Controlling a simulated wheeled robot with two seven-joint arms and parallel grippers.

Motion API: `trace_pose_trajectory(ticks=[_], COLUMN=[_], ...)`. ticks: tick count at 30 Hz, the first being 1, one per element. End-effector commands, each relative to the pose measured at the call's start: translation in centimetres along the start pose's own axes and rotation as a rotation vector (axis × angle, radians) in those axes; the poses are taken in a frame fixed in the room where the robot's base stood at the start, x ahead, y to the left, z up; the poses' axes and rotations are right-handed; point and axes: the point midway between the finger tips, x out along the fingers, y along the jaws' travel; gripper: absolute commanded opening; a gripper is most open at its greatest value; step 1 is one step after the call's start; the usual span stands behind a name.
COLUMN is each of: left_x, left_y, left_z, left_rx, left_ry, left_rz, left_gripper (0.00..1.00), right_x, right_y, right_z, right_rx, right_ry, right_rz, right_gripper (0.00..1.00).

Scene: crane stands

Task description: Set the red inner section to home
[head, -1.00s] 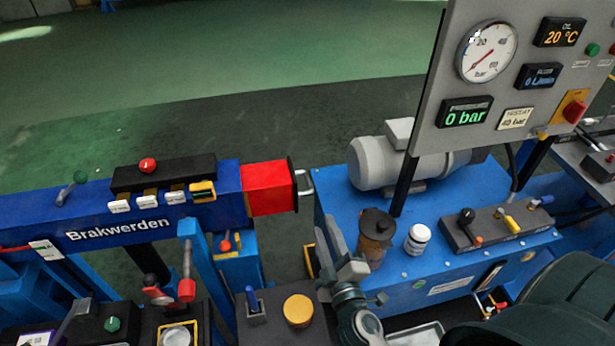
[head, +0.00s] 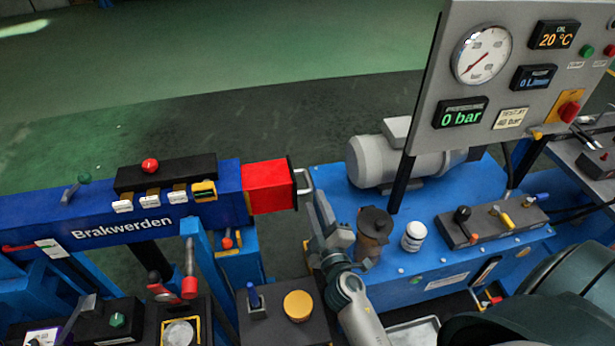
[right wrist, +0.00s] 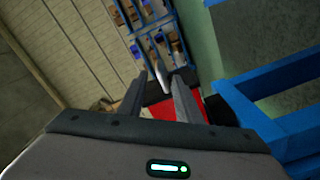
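The red inner section (head: 268,187) sticks out of the right end of the blue beam marked Brakwerden (head: 120,212). It has a dark end plate and a pale metal handle (head: 305,183). My right gripper (head: 322,208) is just below and right of the handle in the head view. In the right wrist view my right gripper (right wrist: 162,95) has its two fingers apart. The red section (right wrist: 160,108) and its dark end plate show beyond and between them. I cannot tell whether the fingers touch the handle. My left gripper is not in view.
A console with a yellow button (head: 299,305) is below.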

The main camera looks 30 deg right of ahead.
Motion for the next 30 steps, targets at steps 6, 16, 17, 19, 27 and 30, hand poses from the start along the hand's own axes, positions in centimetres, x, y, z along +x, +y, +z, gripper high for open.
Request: trace_pose_trajectory(ticks=[6, 16, 17, 19, 27, 30], left_x=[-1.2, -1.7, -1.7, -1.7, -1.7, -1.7], left_y=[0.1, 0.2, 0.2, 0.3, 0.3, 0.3], left_z=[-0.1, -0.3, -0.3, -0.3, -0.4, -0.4], left_rx=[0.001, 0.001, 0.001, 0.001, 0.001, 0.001], left_ry=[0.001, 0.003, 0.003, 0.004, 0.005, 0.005], left_rz=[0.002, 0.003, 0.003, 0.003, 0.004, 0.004], left_gripper=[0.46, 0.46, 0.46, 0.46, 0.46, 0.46], right_x=[4.2, 8.7, 8.9, 9.3, 9.7, 9.7], right_y=[0.3, 0.1, 0.1, 0.0, 0.0, 0.0], right_z=[-0.2, -0.1, -0.1, 0.0, 0.0, 0.0], right_rx=[-0.002, 0.0, -0.001, -0.001, 0.0, 0.0], right_ry=[0.001, 0.0, 0.001, 0.0, 0.0, 0.0], right_rz=[0.001, 0.001, 0.001, 0.0, 0.0, 0.0], right_gripper=[0.31, 0.31, 0.31, 0.31, 0.31, 0.31])
